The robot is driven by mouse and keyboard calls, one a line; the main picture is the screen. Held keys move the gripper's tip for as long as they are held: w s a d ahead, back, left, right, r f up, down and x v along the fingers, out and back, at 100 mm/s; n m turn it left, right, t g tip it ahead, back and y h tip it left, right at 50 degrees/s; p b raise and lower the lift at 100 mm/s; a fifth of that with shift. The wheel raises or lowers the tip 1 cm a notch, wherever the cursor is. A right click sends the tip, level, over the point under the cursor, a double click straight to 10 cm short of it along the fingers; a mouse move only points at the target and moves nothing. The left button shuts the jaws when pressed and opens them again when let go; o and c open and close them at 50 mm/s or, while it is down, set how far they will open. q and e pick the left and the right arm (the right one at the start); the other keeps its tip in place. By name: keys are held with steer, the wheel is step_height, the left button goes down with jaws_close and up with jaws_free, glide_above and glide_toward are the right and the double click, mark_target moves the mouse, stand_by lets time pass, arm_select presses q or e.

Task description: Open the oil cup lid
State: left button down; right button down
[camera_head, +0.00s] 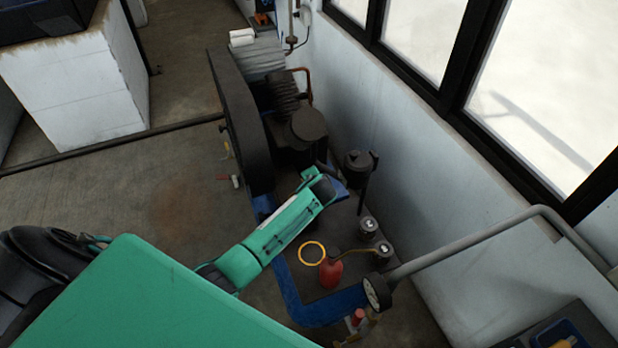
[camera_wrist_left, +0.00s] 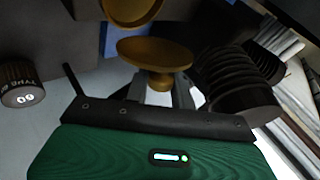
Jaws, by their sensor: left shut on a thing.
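In the left wrist view a brass round lid (camera_wrist_left: 155,53) with a small knob beneath it shows just beyond my left gripper (camera_wrist_left: 160,95). The gripper is shut on the lid's knob. A second brass round piece, seemingly the oil cup (camera_wrist_left: 130,10), is cut off by the top edge, with a narrow gap between it and the lid. My right gripper is not in view.
The black compressor (camera_head: 303,128) with its belt guard (camera_head: 238,120) stands beyond the gripper. A dark pot (camera_head: 359,162), small cans (camera_head: 369,226), a red oil can (camera_head: 331,270) and a yellow ring (camera_head: 312,253) are to the right and nearer. A grey pipe rail (camera_head: 470,240) crosses at right.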

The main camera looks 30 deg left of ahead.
arm_select(q)
steer(key=shift+w+d+f+m+g+y+b, duration=0.2)
steer(key=shift+w+d+f+m+g+y, duration=0.15)
steer(key=shift+w+d+m+g+y, duration=0.3)
steer(key=shift+w+d+f+m+g+y+b, duration=0.2)
steer(key=shift+w+d+f+m+g+y, duration=0.2)
steer(key=shift+m+g+y, duration=0.35)
steer(key=shift+w+a+g, duration=0.1)
steer(key=shift+g, duration=0.2)
steer(key=c, duration=1.2)
jaws_free()
steer(key=b+v, duration=0.2)
steer(key=v, duration=1.1)
steer(key=shift+s+d+r, duration=0.2)
steer(key=shift+d, duration=0.1)
